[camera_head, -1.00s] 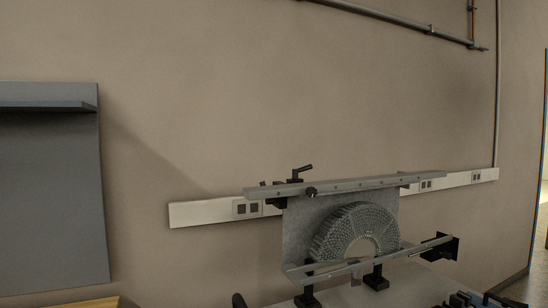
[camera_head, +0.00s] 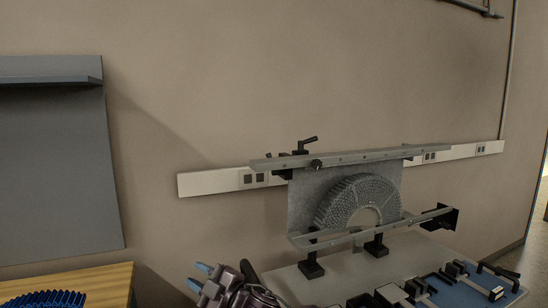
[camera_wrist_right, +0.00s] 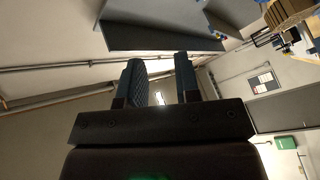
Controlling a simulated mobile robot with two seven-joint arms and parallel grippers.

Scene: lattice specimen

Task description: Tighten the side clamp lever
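The lattice specimen (camera_head: 359,194), a grey half-ring, stands upright in a metal fixture with an upper rail (camera_head: 365,156) and a lower rail (camera_head: 345,238). A black clamp lever (camera_head: 307,142) sticks up at the upper rail's left part. A black clamp block (camera_head: 440,218) sits at the lower rail's right end. I cannot tell which is the side clamp lever. My right gripper (camera_head: 199,277), with blue fingertips, is low and left of the fixture, apart from it. Its fingers are spread and empty in the right wrist view (camera_wrist_right: 161,78). My left gripper is not in view.
The fixture stands on a grey table (camera_head: 330,283) by the wall. A blue tray (camera_head: 450,292) with black and grey parts lies at front right. A wooden surface (camera_head: 105,283) bears a blue ribbed piece (camera_head: 45,299) at lower left. A grey shelf (camera_head: 50,80) hangs at left.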

